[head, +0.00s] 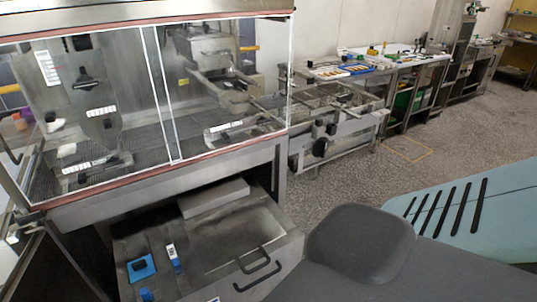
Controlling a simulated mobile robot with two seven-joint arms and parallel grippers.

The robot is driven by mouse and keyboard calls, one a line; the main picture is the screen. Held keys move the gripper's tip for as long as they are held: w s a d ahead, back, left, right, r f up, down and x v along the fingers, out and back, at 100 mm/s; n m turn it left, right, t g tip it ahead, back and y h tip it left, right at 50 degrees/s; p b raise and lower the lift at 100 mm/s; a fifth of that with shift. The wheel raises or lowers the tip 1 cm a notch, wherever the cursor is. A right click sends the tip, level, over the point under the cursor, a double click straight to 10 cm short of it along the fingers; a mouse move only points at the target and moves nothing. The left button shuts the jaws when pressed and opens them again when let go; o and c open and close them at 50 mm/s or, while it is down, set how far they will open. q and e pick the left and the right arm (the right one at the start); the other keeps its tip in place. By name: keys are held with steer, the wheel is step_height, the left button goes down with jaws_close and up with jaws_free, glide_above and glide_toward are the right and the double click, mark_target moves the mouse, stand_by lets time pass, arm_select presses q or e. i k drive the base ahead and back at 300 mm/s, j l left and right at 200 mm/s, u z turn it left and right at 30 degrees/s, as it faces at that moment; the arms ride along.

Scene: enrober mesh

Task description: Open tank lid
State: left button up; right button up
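A flat stainless metal lid (228,238) lies on top of the tank, low in the middle of the head view, under the glass-fronted enrober cabinet. A black bar handle (258,270) is fixed near its front right corner. The lid looks shut and level. Beside it on the left, the tank's top bears a blue square piece with a dark knob (141,267) and a small blue fitting (176,265) with a white label. Neither of my grippers is in view. The front of the tank is cut off by the lower edge.
The glass-fronted cabinet (150,180) overhangs the tank's back, with its lower frame above the lid. A metal conveyor (335,125) stands to the right, then a table (385,62) with trays. The speckled floor (330,185) between is clear. My own grey and teal parts fill the lower right.

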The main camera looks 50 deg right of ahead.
mark_target(239, 237)
steer(key=k+l+z, duration=0.2)
steer(key=z, duration=1.45)
